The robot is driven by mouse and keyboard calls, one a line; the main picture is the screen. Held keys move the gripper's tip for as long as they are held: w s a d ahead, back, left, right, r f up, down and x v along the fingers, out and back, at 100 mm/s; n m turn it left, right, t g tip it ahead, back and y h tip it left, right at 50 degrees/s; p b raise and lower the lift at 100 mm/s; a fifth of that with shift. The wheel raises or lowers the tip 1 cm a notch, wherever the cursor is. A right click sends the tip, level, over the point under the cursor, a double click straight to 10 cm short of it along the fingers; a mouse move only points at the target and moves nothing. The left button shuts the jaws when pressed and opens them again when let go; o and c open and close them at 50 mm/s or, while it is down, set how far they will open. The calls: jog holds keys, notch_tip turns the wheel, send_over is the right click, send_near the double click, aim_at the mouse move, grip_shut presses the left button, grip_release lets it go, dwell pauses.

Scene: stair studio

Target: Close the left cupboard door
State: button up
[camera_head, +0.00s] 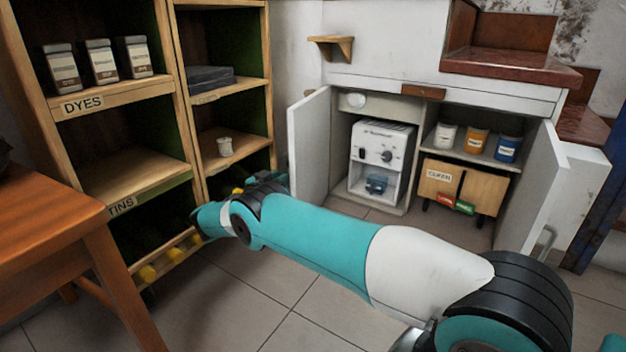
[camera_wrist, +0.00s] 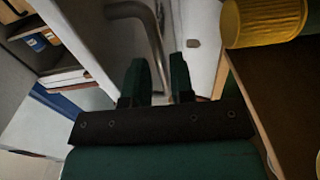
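The left cupboard door (camera_head: 308,145) is white and stands open, swung out from the cupboard at its left side. My gripper (camera_wrist: 160,82) shows in the wrist view as two dark green fingers set apart. A curved metal handle (camera_wrist: 150,28) on a pale panel, apparently the door's outer face, runs down towards the gap between the fingers. I cannot tell whether the fingers touch it. In the head view my arm reaches left, and its end is by the lower outer side of this door; the fingertips are not clear there.
The right cupboard door (camera_head: 535,190) also stands open. Inside are a white machine (camera_head: 382,155), several jars (camera_head: 477,140) and a wooden box (camera_head: 462,188). A wooden shelf unit (camera_head: 130,185) stands close on the left; a yellow cylinder (camera_wrist: 262,20) is near the fingers. A table (camera_head: 50,220) is at far left.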

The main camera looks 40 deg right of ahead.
aim_at(307, 161)
jog(key=shift+x, duration=1.6)
jog(key=shift+c, duration=0.2)
grip_shut()
jog(key=shift+s+r+p, duration=0.1)
jog(key=shift+s+p, duration=0.05)
jog(key=shift+p, duration=0.35)
